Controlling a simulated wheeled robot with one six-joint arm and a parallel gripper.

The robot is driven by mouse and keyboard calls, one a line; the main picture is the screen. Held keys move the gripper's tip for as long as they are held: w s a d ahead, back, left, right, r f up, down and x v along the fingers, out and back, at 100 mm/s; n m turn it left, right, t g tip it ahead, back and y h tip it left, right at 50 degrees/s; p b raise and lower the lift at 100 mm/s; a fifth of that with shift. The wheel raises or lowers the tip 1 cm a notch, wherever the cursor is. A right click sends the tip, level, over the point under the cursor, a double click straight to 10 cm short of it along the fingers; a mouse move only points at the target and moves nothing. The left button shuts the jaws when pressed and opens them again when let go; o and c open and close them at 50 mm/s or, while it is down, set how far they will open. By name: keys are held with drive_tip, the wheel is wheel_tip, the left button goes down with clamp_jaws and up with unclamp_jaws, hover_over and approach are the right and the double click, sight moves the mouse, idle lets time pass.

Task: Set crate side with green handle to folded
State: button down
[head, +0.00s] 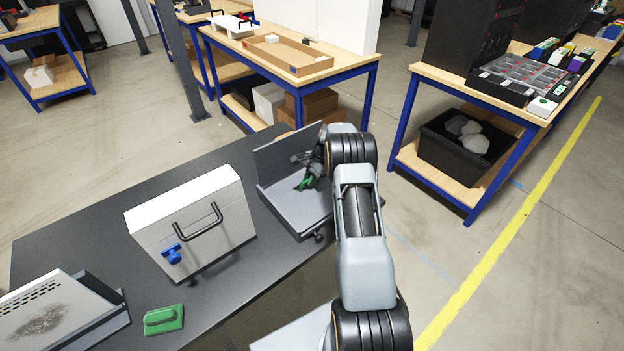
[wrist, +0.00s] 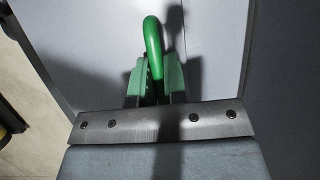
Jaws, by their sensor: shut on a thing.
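The grey crate (head: 283,210) stands at the far right end of the dark table. One of its sides (head: 280,150) stands upright at the back, and a broad grey surface lies low in front of it. The green handle (head: 305,184) shows over that surface, partly hidden by my gripper. In the wrist view the green handle (wrist: 152,38) curves up from between my fingers, in front of a pale panel (wrist: 100,50). My gripper (wrist: 155,82) is shut on it. My arm hides the crate's right part, and I cannot tell the exact tilt of the handled side.
A white-topped grey case (head: 190,225) with a black handle and blue latch stands left of the crate. A green block (head: 164,320) and a stained grey box (head: 45,315) are at the table's near left. Wooden workbenches (head: 300,78) stand behind, beyond open floor.

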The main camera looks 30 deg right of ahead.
drive_tip(key=c, duration=1.5)
unclamp_jaws()
drive_tip(key=shift+w+a+f, duration=0.1)
drive_tip(key=shift+a+f, duration=0.05)
drive_tip(key=shift+f, duration=0.05)
drive_tip(key=shift+o, duration=0.2)
drive_tip(key=shift+r, duration=0.1)
drive_tip(key=b+v, duration=0.1)
drive_tip(key=v, duration=1.2)
drive_tip(key=shift+d+r, duration=0.2)
drive_tip(key=shift+r, duration=0.1)
